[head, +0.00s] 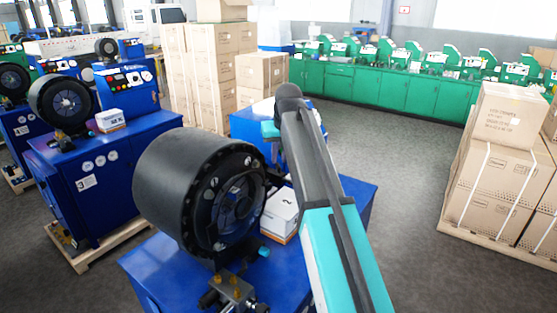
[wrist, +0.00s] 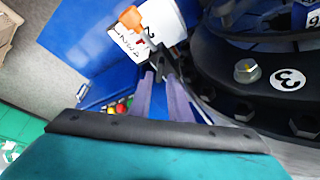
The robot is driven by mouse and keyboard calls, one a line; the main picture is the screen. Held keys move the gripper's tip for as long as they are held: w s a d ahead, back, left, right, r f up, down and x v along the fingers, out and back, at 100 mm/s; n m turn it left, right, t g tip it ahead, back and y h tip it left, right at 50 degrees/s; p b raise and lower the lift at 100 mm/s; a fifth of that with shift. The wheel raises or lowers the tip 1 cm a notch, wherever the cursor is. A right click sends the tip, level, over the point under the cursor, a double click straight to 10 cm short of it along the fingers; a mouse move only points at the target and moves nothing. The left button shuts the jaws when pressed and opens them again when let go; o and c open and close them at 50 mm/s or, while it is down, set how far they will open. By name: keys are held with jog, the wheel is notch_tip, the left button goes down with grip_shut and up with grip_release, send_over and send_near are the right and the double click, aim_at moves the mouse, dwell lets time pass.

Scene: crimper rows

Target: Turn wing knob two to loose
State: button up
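The near blue crimper carries a big black crimping head (head: 185,185). Its bolted rim shows at the right of the wrist view (wrist: 225,85), with a round tag reading 3. My gripper (wrist: 160,74) has two grey-purple fingers with a blue gap between them. Their tips are at a small dark winged part (wrist: 165,57), which looks like a wing knob; its number and contact with the fingers are unclear. An orange piece (wrist: 130,18) lies just beyond, by a white printed surface (wrist: 150,38). In the head view the crimping head and my arm largely hide the fingertips.
A white box (head: 281,211) marked 2 stands on the near crimper's blue cabinet, beside my arm. Another crimper (head: 85,175) marked 3 stands left. Stacked cartons (head: 500,150) stand right, and green benches (head: 395,88) line the back. The grey floor between is clear.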

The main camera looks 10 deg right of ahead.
aim_at(278, 165)
jog(key=shift+p+x, duration=0.45)
jog(key=shift+x, duration=1.25)
grip_shut()
